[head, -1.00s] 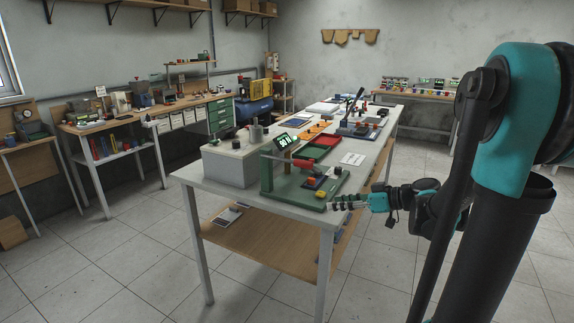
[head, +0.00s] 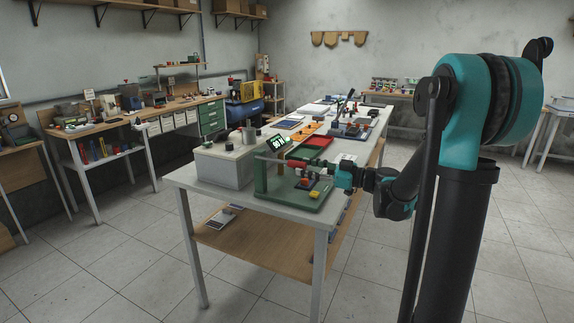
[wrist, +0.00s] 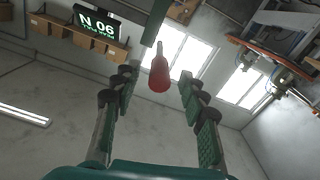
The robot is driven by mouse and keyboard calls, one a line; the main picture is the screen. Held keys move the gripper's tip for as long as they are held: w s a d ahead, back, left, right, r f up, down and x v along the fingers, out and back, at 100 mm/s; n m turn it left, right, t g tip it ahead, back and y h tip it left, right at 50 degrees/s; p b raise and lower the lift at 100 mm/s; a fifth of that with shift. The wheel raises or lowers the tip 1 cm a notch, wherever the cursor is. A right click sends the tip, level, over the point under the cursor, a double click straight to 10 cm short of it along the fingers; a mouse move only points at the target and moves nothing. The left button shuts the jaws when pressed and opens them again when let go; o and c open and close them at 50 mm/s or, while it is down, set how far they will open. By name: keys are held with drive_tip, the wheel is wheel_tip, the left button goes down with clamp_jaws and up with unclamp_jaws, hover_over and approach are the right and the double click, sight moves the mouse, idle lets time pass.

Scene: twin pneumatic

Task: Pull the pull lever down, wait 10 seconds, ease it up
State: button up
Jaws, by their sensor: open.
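The pull lever has a red grip (wrist: 159,74) on a thin metal rod. In the wrist view it lies between my two spread fingers, with clear space on both sides. In the head view the red grip (head: 298,168) shows above the green fixture (head: 259,178) on the near end of the white table. My gripper (head: 322,172) is open and just right of the grip. Its fingers look small there, so exact contact cannot be told. A display (wrist: 97,24) reads "N 06" in the wrist view; it also stands on the fixture in the head view (head: 279,143).
A grey box (head: 222,168) with a metal cylinder stands left of the fixture. A red tray (head: 312,147) and other devices sit behind it. A yellow button block (head: 314,194) is on the fixture base. Floor is clear left of the table.

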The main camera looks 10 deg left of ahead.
sight(285, 163)
drive_tip(key=x, duration=0.7)
drive_tip(key=shift+w+a, duration=0.1)
drive_tip(key=shift+a, duration=0.1)
clamp_jaws()
